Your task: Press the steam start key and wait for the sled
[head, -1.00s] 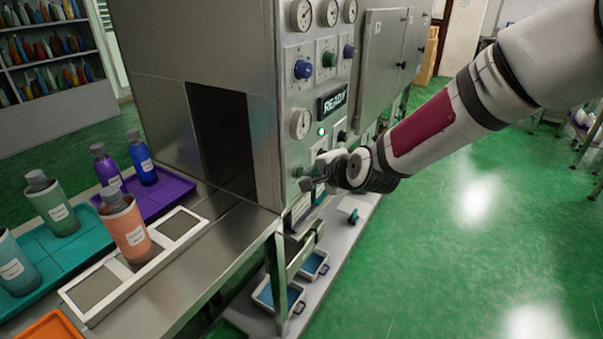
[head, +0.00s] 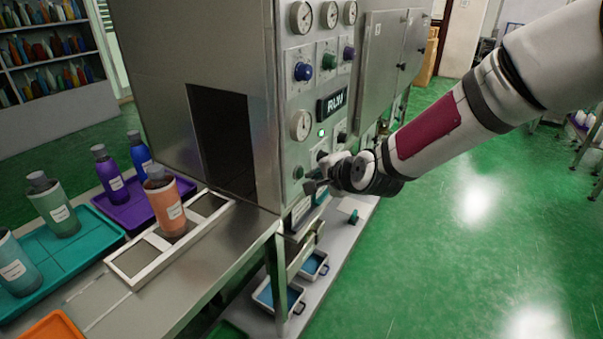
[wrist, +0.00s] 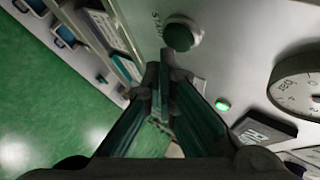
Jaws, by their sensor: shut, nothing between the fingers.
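The green start key (wrist: 180,35) sits on the machine's panel, with the lettering "START" beside it in the wrist view. It also shows in the head view (head: 298,172). My gripper (head: 310,187) is shut and empty; its fingertips (wrist: 164,72) are close to the key, and I cannot tell whether they touch it. The display (head: 332,103) reads "RUN", and a small green lamp (wrist: 222,105) is lit. The white-framed sled (head: 157,242) carries an upright orange bottle (head: 167,209) on the bench, in front of the dark tunnel opening (head: 222,140).
A teal tray (head: 75,250) and a purple tray (head: 130,215) with bottles stand left of the sled. Gauges and coloured knobs (head: 303,70) cover the panel above my gripper. Small blue-lined trays (head: 275,295) lie below. The green floor at right is open.

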